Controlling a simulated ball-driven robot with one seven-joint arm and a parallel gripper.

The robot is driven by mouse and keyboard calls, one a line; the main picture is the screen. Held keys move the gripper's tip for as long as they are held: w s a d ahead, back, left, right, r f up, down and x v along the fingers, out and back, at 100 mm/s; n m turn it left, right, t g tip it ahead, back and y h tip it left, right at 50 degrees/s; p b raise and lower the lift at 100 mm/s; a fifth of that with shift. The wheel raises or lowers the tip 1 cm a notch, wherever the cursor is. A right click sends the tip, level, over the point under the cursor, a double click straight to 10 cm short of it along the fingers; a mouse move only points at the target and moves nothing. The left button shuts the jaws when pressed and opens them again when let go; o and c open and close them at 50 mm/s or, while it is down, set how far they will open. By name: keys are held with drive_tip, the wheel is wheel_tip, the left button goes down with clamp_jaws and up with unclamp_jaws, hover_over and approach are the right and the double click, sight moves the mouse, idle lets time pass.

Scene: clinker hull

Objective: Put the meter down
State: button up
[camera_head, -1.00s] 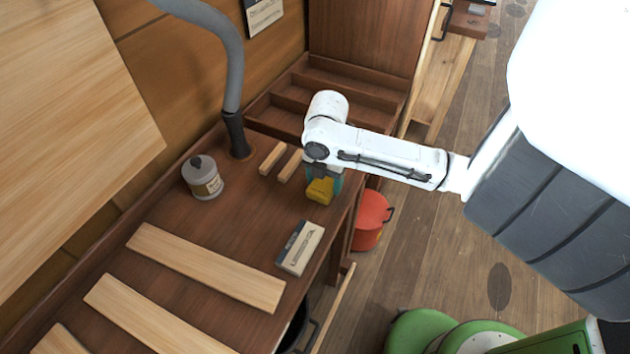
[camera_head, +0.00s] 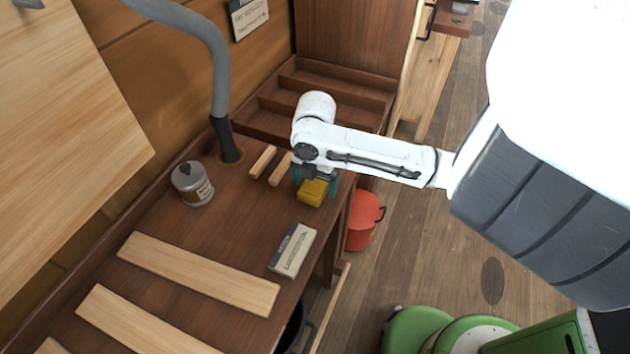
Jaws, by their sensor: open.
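The meter is a small yellow block (camera_head: 312,192) at the right edge of the brown workbench (camera_head: 225,228). It appears to rest on the bench top. My gripper (camera_head: 314,178) is directly over it, pointing down, with teal fingers on either side of the meter. The gripper is open. The wrist above hides part of the fingers and the back of the meter, so I cannot tell if a finger touches it.
A labelled box (camera_head: 293,250) lies in front of the meter. Two short wood strips (camera_head: 270,164) lie behind left. A grey can (camera_head: 192,184), a grey hose (camera_head: 222,90) and planks (camera_head: 198,272) are also on the bench. A red bucket (camera_head: 364,220) stands beside it.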

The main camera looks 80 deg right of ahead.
sight(315, 185)
wheel_tip(315, 185, up, 12)
drive_tip(key=shift+f+b, duration=0.15)
drive_tip(key=shift+b, duration=0.25)
